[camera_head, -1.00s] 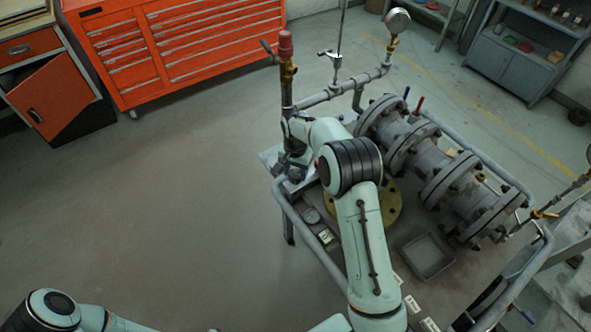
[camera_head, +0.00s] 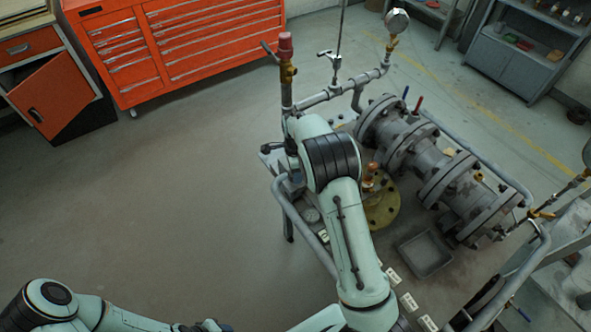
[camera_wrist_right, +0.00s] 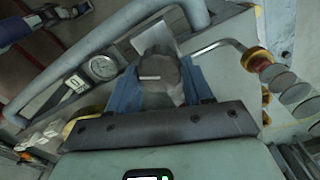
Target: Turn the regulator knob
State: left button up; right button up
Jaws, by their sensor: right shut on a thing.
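The regulator knob (camera_wrist_right: 160,72) is a grey round piece with a light bar mark across its face, in the middle of the right wrist view. The blue fingers of my right gripper (camera_wrist_right: 160,90) stand on both sides of it and are shut on it.
A curved grey rail (camera_wrist_right: 105,50) and a round gauge (camera_wrist_right: 103,67) lie close to the knob. A flanged valve body (camera_head: 430,160), a brass flange (camera_head: 383,212) and a grey tray (camera_head: 426,254) are to the right. The floor at left is clear before an orange tool cabinet (camera_head: 180,45).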

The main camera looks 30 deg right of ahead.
jog(key=m, duration=0.5)
jog(key=shift+m, duration=0.3)
jog(key=m, duration=0.5)
jog(key=shift+m, duration=0.4)
jog(key=o, duration=1)
jog(key=shift+o, duration=0.2)
jog(key=shift+r, duration=0.15)
notch_tip(320, 180, up, 13)
